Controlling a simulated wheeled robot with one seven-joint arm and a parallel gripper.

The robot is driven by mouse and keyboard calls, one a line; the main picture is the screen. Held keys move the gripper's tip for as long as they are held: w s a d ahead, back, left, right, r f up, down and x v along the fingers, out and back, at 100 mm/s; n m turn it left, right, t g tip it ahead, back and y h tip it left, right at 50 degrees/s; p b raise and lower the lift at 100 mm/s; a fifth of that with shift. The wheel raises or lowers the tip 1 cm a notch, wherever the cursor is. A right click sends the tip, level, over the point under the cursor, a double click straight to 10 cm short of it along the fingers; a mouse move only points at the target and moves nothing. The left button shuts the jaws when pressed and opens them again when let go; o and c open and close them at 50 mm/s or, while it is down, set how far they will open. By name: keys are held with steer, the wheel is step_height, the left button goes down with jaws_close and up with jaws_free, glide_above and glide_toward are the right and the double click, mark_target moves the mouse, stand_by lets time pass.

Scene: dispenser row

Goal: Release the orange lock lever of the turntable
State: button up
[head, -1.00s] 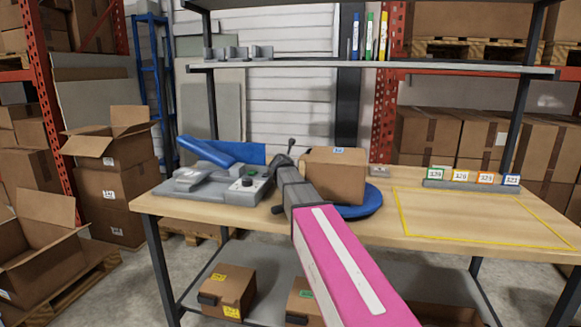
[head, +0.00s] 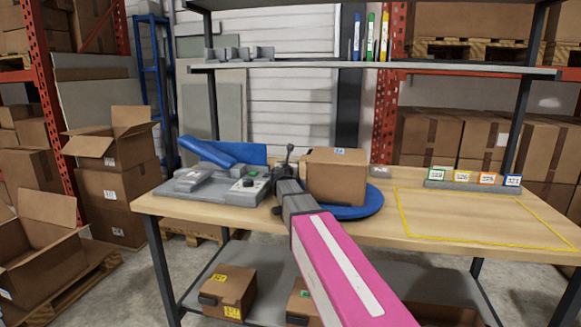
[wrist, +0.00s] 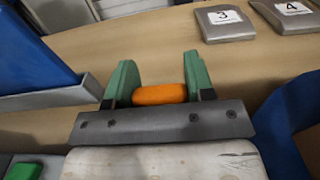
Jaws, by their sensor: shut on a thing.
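The orange lock lever (wrist: 160,94) lies between the green fingers of my gripper (wrist: 158,82) in the wrist view. The fingers are shut on it from both sides. In the head view my gripper (head: 284,168) is low over the table, just left of the box on the turntable, and the lever is hidden. The blue round turntable (head: 371,206) stands on the table and carries a cardboard box (head: 337,179). A blue curved edge of the turntable (wrist: 290,130) also shows at the right of the wrist view.
A grey machine with a green button (head: 205,184) and a blue chute (head: 222,151) stand on the left. Numbered grey plates (wrist: 224,24) lie beyond the gripper. A yellow-outlined area (head: 480,220) is clear on the right. A shelf (head: 370,66) spans above.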

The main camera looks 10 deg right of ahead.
steer(key=o, duration=1.3)
steer(key=v, duration=1)
steer(key=shift+s+a, duration=0.2)
steer(key=shift+s, duration=0.15)
